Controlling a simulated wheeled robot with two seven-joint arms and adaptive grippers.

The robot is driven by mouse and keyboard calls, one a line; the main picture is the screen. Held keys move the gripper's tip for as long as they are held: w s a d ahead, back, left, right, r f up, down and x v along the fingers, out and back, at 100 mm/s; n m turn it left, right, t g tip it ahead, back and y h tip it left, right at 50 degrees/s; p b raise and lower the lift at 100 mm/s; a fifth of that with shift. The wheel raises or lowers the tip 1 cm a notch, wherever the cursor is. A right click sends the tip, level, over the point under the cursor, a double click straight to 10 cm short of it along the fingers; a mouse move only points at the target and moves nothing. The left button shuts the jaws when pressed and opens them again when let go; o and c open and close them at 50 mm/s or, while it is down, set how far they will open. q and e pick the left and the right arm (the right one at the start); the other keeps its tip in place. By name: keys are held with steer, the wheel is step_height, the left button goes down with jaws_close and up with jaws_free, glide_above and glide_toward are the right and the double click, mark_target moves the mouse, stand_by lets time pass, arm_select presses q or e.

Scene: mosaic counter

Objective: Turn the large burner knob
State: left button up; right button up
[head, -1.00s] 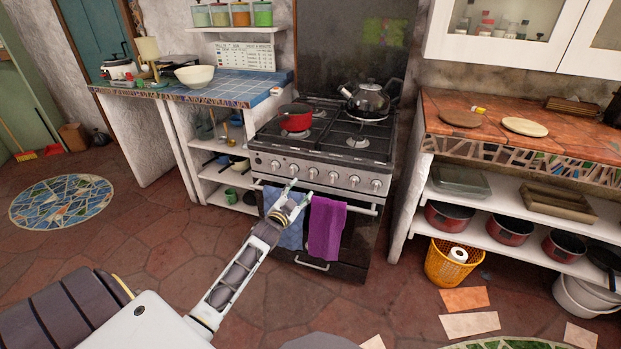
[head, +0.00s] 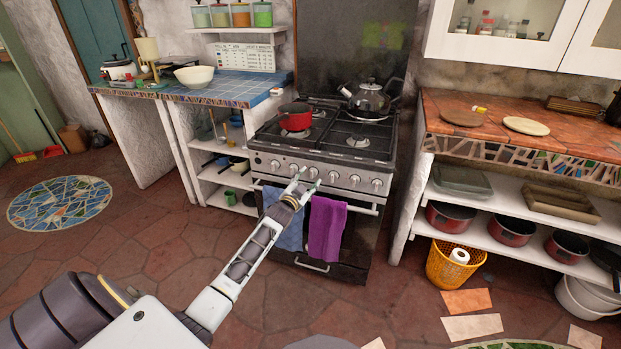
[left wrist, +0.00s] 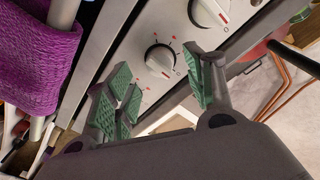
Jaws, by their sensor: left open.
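The stove (head: 340,205) has a row of several silver knobs on its front panel. My left gripper (head: 303,184) is open in front of the middle of that row, above the oven handle. In the left wrist view, the open green-padded fingers (left wrist: 158,88) stand either side of a white-faced knob (left wrist: 160,60) with red marks around it. The knob lies ahead of the fingertips, and I cannot tell whether they touch it. A second knob (left wrist: 209,10) shows at the top. I cannot tell which knob is the large burner's. My right gripper is out of view.
A purple towel (head: 326,228) and a blue towel (head: 286,227) hang from the oven handle below the gripper.

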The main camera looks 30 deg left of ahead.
mark_target(311, 175)
arm_select(q)
steer(key=shift+w+a, duration=0.15)
steer(key=shift+w, duration=0.55)
steer(key=shift+w+a+b, duration=0.1)
steer(key=shift+w+b, duration=0.25)
steer(key=shift+w, duration=0.45)
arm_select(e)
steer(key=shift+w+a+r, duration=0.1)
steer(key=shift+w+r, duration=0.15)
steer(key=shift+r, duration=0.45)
arm_select(q)
steer(key=c, duration=1)
